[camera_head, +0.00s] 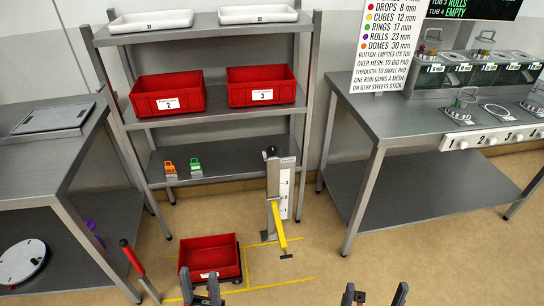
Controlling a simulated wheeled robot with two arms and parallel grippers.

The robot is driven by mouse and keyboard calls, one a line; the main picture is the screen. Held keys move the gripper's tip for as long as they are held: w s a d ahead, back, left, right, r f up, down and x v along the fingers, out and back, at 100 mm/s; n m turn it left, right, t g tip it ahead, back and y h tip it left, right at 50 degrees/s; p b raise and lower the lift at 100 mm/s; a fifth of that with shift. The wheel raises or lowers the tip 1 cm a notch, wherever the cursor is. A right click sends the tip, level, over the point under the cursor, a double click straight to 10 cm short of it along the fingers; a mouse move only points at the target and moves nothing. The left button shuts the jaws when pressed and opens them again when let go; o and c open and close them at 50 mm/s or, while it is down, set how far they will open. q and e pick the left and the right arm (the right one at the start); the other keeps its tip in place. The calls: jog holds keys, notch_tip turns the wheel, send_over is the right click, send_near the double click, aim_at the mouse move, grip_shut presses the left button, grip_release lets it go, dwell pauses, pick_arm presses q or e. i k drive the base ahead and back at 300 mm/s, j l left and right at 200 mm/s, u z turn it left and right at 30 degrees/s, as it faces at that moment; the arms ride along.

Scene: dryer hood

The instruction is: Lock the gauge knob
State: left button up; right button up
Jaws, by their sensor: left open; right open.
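The gauge (284,187) is an upright grey post with a white numbered scale plate, standing on the floor in front of the shelf rack. A black round knob (271,151) sits near its top left. A yellow arm (279,226) slants down from the post toward the floor. Whether the knob is locked cannot be told. My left gripper (200,287) is open at the bottom edge, in front of the red floor bin. My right gripper (374,295) is open at the bottom edge, right of the gauge and well below it. Neither touches the gauge.
A red bin (209,253) sits on the floor by yellow tape lines. The shelf rack (228,120) holds red bins 2 and 3, white trays and small orange and green items. A red-handled lever (132,257) stands left. A steel table (425,112) stands right. Floor right of the gauge is clear.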

aim_at(272, 150)
jog(key=i+l, duration=0.2)
jog(key=i, duration=0.25)
jog(key=i+l+u, duration=0.1)
jog(key=i+l, duration=0.15)
jog(key=i, duration=0.2)
